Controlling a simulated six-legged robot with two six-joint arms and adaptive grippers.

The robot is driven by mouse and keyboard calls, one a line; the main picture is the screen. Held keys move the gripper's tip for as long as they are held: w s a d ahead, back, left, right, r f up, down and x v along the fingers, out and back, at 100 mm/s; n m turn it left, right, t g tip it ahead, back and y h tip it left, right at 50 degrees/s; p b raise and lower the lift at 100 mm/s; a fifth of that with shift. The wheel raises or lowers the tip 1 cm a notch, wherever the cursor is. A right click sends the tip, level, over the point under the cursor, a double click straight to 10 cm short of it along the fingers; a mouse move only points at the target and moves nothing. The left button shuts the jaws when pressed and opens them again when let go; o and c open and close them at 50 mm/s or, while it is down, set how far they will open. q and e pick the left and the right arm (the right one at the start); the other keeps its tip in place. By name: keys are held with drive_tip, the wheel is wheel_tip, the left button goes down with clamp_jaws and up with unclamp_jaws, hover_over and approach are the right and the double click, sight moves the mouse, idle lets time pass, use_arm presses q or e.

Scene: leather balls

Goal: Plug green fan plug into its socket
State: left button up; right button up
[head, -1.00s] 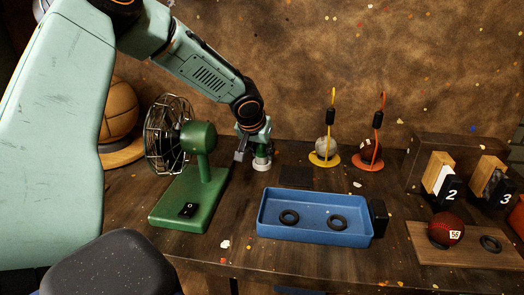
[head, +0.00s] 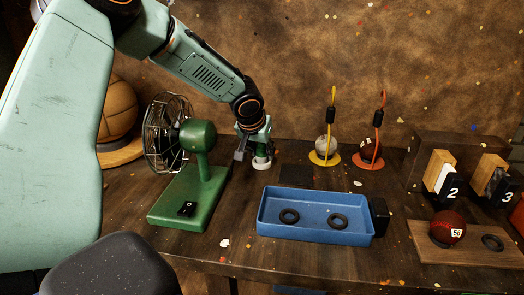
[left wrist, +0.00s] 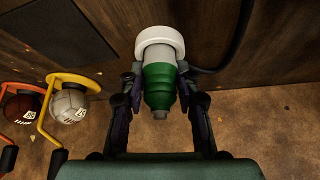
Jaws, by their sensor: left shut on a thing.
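The green fan plug (left wrist: 158,85) is between the fingers of my left gripper (left wrist: 160,74) in the left wrist view, and the gripper is shut on it. A white round socket-like ring (left wrist: 160,37) is at the plug's far end, in line with it; I cannot tell how deep the plug sits. In the head view the plug (head: 262,151) stands about upright over the white ring (head: 262,165), beside the green fan (head: 197,165). My left gripper (head: 254,152) is low there, partly hidden by its wrist. My right gripper is out of view.
A blue tray (head: 315,237) with two dark rings is in front. Two balls on a yellow stand (head: 318,161) and an orange stand (head: 368,164) are to the right. A dark cable (left wrist: 222,55) runs beside the plug. A red ball (head: 446,229) sits on a wooden board at right.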

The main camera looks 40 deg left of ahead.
use_arm(q)
drive_tip(key=shift+s+d+f+b, duration=0.2)
drive_tip(key=shift+s+f+b, duration=0.2)
drive_tip(key=shift+f+b, duration=0.35)
idle(1.0)
drive_tip(key=shift+w+a+r+p, duration=0.1)
drive_tip(key=shift+w+r+p, duration=0.15)
drive_tip(key=shift+r+p, duration=0.3)
drive_tip(key=shift+r, duration=0.35)
drive_tip(key=shift+w+a+b, duration=0.1)
drive_tip(key=shift+w+b, duration=0.05)
drive_tip(key=shift+b, duration=0.4)
idle(0.6)
drive_tip(key=shift+r, duration=0.1)
idle(0.4)
drive_tip(key=shift+b, duration=0.3)
idle(1.1)
drive_tip(key=shift+f+b, duration=0.45)
idle(0.7)
